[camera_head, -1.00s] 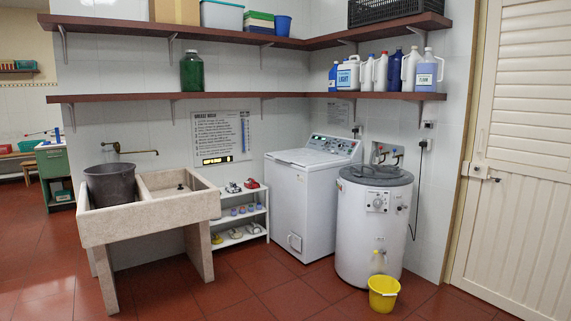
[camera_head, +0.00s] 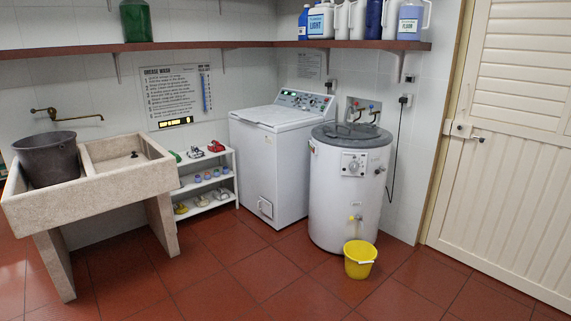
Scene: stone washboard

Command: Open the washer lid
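The washer (camera_head: 268,165) is a white top-loading machine against the back wall, near the middle of the head view. Its lid (camera_head: 268,115) is white and lies flat and shut on top. The control panel (camera_head: 306,101) rises behind the lid at the back. Neither of my grippers shows in the head view.
A round white boiler (camera_head: 345,200) stands close at the washer's right, with a yellow bucket (camera_head: 360,260) before it. A low shelf rack (camera_head: 207,183) and a stone sink (camera_head: 120,185) stand at its left. Red floor in front is clear.

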